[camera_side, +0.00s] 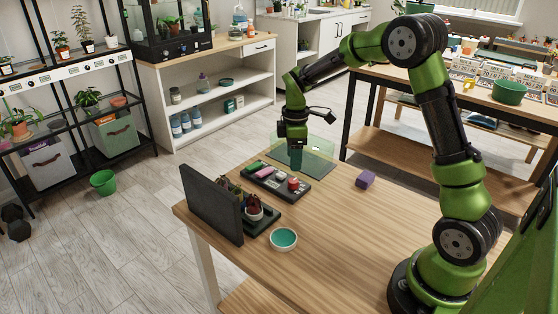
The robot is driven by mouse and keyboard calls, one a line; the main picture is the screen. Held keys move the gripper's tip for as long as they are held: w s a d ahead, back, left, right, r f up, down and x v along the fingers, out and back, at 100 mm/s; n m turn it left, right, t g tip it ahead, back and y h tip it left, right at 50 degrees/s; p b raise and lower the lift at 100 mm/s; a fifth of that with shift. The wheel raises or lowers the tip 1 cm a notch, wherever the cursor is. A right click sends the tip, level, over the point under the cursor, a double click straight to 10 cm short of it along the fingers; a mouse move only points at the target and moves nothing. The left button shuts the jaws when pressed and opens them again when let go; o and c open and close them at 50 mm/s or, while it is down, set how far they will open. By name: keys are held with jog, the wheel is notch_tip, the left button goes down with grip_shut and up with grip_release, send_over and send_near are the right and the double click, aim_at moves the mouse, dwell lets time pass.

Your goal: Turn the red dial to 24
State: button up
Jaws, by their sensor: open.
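The red dial (293,183) sits at the right part of a dark control panel (300,194) on the wooden table. It is small here, and its number marks cannot be read. My gripper (296,165) points down above the table, behind the panel in the picture and over a grey-green mat. It is open, and its fingers are small and dark in this view. It appears apart from the dial; I see no contact.
A pink block (264,172) and a green piece are on the panel's left part. A purple block (365,179) lies to the right. A teal bowl (283,239), a potted plant (254,209) and an upright dark board (212,203) stand in front. The table's right middle is clear.

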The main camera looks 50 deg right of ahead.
aim_at(293, 180)
notch_tip(293, 180, down, 8)
jog(key=shift+r, duration=0.2)
jog(key=shift+c, duration=0.4)
jog(key=c, duration=1)
